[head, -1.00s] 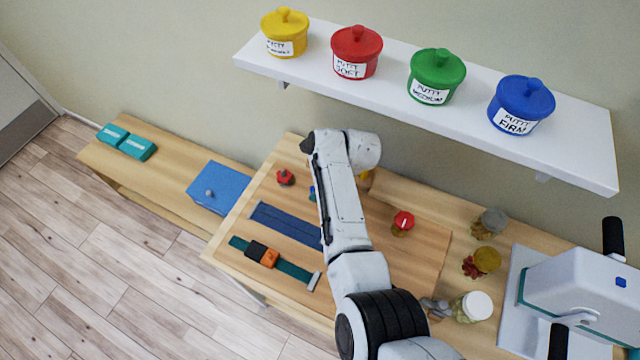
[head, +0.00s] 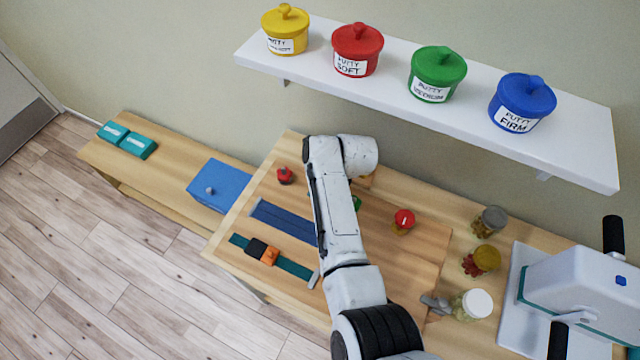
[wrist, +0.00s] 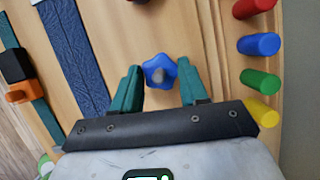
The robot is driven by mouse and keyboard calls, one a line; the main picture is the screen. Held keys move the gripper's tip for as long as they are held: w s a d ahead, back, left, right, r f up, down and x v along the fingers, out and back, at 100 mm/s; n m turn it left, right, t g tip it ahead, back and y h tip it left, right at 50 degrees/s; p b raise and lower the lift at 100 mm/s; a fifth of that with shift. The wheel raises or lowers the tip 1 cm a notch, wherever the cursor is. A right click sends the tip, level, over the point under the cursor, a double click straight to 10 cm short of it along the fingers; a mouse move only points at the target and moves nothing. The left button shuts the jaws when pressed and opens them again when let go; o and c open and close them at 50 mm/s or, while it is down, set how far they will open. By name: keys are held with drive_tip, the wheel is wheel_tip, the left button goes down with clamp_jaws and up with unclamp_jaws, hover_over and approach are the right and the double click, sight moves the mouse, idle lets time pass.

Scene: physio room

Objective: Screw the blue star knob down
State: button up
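The blue star knob (wrist: 159,71) shows in the wrist view, on the wooden board (wrist: 215,60), with a grey spot at its middle. My gripper (wrist: 158,84) has its two teal fingers apart, one on each side of the knob and slightly short of it in the picture. I see gaps between the fingers and the knob. How high the fingers are above it I cannot tell. In the head view my arm hides the knob and the gripper.
Red, blue, green and yellow pegs (wrist: 259,45) stand in a row right of the knob. A blue denim strip (head: 283,222) and a teal strap with an orange buckle (head: 270,256) lie left. A white shelf (head: 400,95) overhangs behind.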

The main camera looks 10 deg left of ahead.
drive_tip(key=o, duration=0.5)
drive_tip(key=shift+a+r, duration=0.1)
drive_tip(key=v, duration=0.7)
drive_tip(key=shift+r+b, duration=0.2)
drive_tip(key=shift+b, duration=0.1)
